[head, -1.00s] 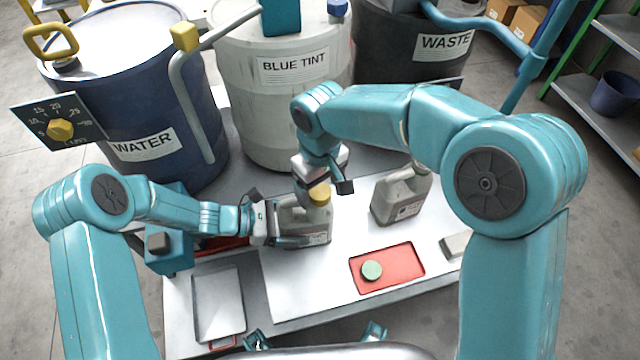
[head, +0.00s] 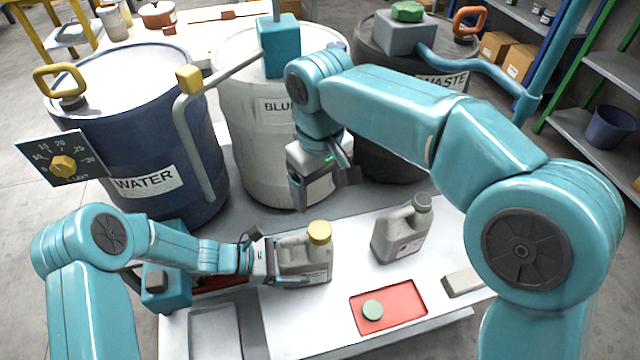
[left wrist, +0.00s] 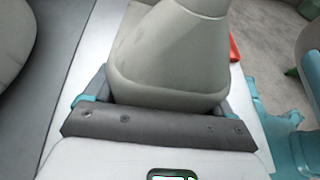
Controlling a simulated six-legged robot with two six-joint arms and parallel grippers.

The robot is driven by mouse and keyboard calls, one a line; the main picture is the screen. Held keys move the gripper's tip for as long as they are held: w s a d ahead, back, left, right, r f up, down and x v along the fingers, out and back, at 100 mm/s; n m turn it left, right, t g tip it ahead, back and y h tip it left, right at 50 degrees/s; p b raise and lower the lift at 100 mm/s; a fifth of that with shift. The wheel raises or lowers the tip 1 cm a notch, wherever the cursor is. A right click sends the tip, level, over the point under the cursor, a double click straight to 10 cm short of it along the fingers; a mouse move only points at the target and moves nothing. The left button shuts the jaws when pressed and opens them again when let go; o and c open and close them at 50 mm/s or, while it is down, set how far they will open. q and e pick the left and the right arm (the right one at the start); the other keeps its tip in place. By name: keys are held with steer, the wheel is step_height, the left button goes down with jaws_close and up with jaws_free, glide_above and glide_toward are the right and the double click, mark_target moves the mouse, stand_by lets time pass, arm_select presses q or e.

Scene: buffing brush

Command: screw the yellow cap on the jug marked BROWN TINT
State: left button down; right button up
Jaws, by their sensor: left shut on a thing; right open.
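A grey jug (head: 300,265) stands on the white bench, with the yellow cap (head: 319,232) on its neck. The cap looks level; how tightly it sits I cannot tell. The jug's label is partly covered and unreadable. My left gripper (head: 280,264) is shut around the jug's body from the left. In the left wrist view the jug (left wrist: 170,60) sits between the fingers, its top out of frame. My right gripper (head: 323,189) is open and empty, above the yellow cap and clear of it.
A red tray (head: 408,293) holds a loose green cap (head: 372,310). A pale block (head: 462,283) lies further right. The WATER (head: 150,130), blue tint (head: 245,130) and WASTE (head: 390,150) drums stand behind the bench.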

arm_select(q)
jaws_free()
steer(key=p+v, duration=0.2)
steer(key=v, duration=1.4)
steer(key=shift+a, duration=0.15)
steer(key=shift+s, duration=0.1)
